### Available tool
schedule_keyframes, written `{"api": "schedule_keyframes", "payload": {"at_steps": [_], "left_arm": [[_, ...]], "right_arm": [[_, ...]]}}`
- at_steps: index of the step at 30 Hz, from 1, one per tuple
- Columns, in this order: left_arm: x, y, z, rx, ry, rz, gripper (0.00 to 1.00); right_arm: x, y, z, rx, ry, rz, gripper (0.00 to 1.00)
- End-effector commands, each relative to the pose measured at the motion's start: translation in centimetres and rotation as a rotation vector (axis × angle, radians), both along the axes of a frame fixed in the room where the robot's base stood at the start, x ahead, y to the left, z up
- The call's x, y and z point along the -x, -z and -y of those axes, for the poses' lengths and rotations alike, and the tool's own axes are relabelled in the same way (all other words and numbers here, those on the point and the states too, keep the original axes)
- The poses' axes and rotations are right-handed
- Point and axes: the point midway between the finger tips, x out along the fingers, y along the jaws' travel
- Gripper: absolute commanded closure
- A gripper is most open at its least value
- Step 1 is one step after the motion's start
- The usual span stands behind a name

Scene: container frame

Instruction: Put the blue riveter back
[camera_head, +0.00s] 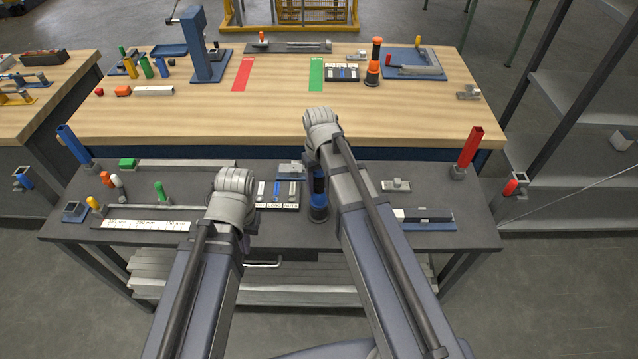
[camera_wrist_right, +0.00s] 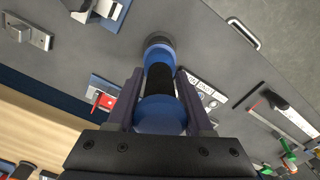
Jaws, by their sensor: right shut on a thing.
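The blue riveter (camera_head: 318,200) is a blue and black cylinder near the middle of the dark grey bench (camera_head: 350,240), partly hidden behind my right arm in the head view. In the right wrist view the riveter (camera_wrist_right: 160,78) lies between the two fingers of my right gripper (camera_wrist_right: 160,100), which is shut on it. It looks upright; I cannot tell whether its foot touches the bench. My left arm's wrist (camera_head: 234,190) is over the front left of the bench; its fingers are hidden in the head view.
An orange and black riveter (camera_head: 374,62) stands on the wooden table (camera_head: 200,120) behind, near a green mat (camera_head: 316,74) and a red mat (camera_head: 242,75). A labelled tray (camera_head: 290,205) sits left of the blue riveter. A red post (camera_head: 470,148) rises at the right.

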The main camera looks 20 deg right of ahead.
Motion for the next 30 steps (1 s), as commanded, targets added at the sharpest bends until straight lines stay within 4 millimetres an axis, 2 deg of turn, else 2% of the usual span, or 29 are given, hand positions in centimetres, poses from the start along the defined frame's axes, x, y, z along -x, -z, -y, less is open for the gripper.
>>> {"api": "schedule_keyframes", "payload": {"at_steps": [7,8,15,25,30], "left_arm": [[0.0,0.9,0.0,0.000,0.000,0.000,1.00],[0.0,0.9,0.0,0.000,0.000,0.000,1.00],[0.0,0.7,0.0,0.000,0.000,0.000,1.00],[0.0,0.6,0.0,0.000,0.000,0.000,1.00],[0.0,-0.2,0.0,0.000,0.000,0.000,1.00]], "right_arm": [[0.0,0.9,0.0,0.000,0.000,0.000,1.00],[0.0,0.9,0.0,0.000,0.000,0.000,0.47],[0.0,0.7,0.0,0.000,0.000,0.000,0.20],[0.0,0.6,0.0,0.000,0.000,0.000,0.19],[0.0,-0.2,0.0,0.000,0.000,0.000,0.19]]}}
